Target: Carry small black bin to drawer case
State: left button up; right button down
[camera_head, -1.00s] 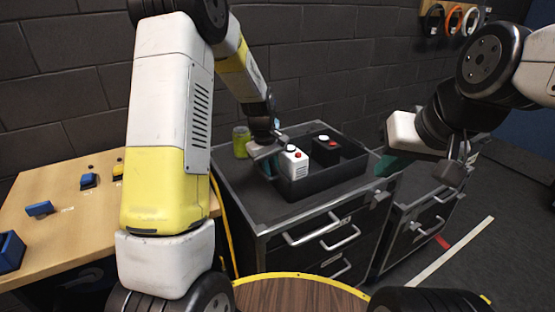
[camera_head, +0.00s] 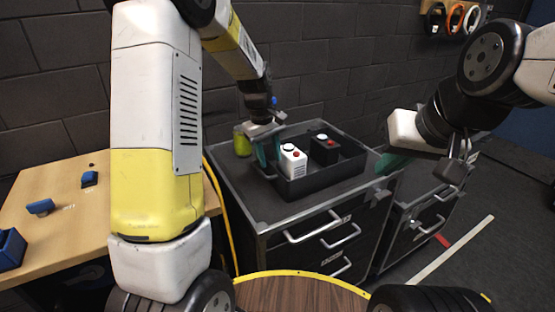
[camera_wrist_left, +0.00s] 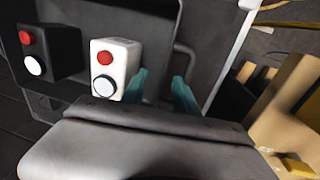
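The small black bin (camera_head: 320,183) rests on the dark top of the drawer case (camera_head: 285,213). It holds a white button box (camera_head: 293,162) and a black button box (camera_head: 324,149), each with a red and a white button. Both boxes show in the left wrist view, white (camera_wrist_left: 113,67) and black (camera_wrist_left: 46,52). My left gripper (camera_head: 269,150) is just above the bin's left end, its teal fingers apart. These fingers also show in the left wrist view (camera_wrist_left: 160,90), with nothing clearly held. My right gripper (camera_head: 390,163) is right of the bin; its finger gap is hidden.
A green-yellow can (camera_head: 242,141) stands behind my left gripper on the case top. A wooden table (camera_head: 55,222) with blue pieces is at the left. A second drawer unit (camera_head: 420,215) stands at the right. Coloured rings hang on the brick wall.

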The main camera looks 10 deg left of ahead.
pick_arm(q)
jog(key=s+a+r+m+t, duration=0.15)
jog(key=s+r, duration=0.45)
jog(key=r, duration=0.6)
jog(key=s+a+r+m+t, duration=0.1)
jog(key=s+r+m, duration=0.1)
jog(key=s, duration=0.8)
jog(key=s+a+r+m+t, duration=0.1)
jog(key=s+m, duration=0.3)
jog(key=s, duration=0.5)
jog(key=shift+s+r+t+h, duration=0.4)
jog(key=shift+r+t, duration=0.2)
jog(key=shift+t, duration=0.15)
